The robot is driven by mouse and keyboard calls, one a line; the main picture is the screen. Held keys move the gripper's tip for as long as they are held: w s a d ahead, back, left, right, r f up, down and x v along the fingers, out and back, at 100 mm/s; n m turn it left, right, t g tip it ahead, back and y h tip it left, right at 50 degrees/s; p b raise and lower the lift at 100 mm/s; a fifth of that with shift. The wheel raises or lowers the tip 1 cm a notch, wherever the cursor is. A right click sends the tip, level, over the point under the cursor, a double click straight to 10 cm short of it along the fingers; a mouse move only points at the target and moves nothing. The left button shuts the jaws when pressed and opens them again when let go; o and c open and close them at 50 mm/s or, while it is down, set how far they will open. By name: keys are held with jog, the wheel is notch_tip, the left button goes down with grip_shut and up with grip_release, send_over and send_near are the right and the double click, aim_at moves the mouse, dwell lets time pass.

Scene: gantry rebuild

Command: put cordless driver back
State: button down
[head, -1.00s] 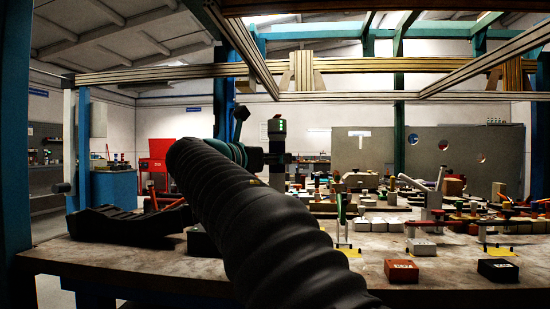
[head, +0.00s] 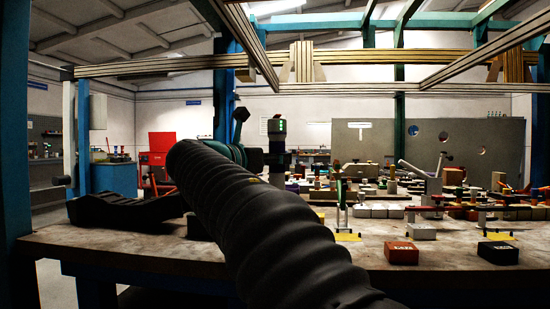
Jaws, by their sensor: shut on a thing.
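My arm in its black ribbed sleeve crosses the middle of the head view, with a teal ring near its far end. Beyond it stands a dark upright part with small green lights, at the end of my arm. My gripper (head: 277,166) seems to be the dark lower part there, over the back of the table. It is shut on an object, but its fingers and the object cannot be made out. I cannot pick out the cordless driver with certainty.
The table (head: 150,247) holds a long black object (head: 125,211) at left, a red box (head: 401,253) and a dark box (head: 497,252) at right front. Small parts and tools crowd its middle and back. Metal gantry beams (head: 160,68) span overhead. Bare tabletop shows at front left.

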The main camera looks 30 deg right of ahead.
aim_at(272, 182)
jog(key=shift+f+b, duration=0.9)
jog(key=shift+f, duration=0.65)
jog(key=shift+f+b, duration=0.55)
jog(key=shift+f, duration=0.4)
dwell(0.5)
jog(key=c, duration=0.7)
grip_release()
jog(key=shift+o, duration=0.2)
jog(key=shift+f, duration=0.1)
jog(key=v, duration=1.2)
